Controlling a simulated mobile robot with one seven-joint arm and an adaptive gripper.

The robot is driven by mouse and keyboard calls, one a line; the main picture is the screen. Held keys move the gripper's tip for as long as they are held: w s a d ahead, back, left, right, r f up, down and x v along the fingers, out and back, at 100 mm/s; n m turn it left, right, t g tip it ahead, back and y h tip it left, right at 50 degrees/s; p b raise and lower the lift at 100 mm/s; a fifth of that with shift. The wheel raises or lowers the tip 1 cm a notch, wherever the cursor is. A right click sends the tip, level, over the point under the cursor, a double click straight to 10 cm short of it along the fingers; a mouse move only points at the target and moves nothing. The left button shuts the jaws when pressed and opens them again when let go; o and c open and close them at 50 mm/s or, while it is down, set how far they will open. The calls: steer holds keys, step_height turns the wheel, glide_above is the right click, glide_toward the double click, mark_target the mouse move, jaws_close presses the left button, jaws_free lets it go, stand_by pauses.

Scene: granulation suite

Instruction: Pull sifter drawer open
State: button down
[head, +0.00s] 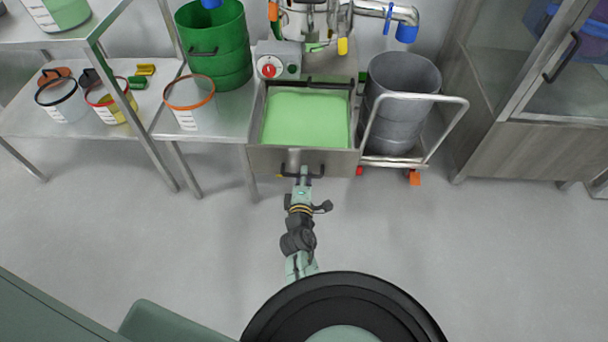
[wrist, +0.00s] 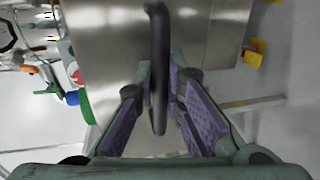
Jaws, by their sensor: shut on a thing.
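The sifter drawer (head: 268,160) is pulled out from the sifter in the head view. Its tray holds light green powder (head: 306,119). A dark bar handle (head: 318,171) is on its steel front. My gripper (head: 302,173) is at this handle, with the arm reaching up from below. In the wrist view the drawer front (wrist: 115,50) fills the upper middle, and the dark handle (wrist: 158,60) runs down between the purple-padded fingers of my gripper (wrist: 160,95). The fingers are shut on the handle. Part of the handle is hidden by the gripper in the head view.
A grey drum (head: 402,95) on a wheeled cart (head: 450,125) stands just right of the drawer. A green drum (head: 222,45) and an orange-rimmed tub (head: 191,103) stand on the steel table to the left. A cabinet (head: 530,140) is at the far right. The floor (head: 400,230) in front is clear.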

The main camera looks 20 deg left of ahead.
stand_by(0.4)
steer(key=c, duration=1.7)
jaws_free()
steer(key=shift+o, duration=0.2)
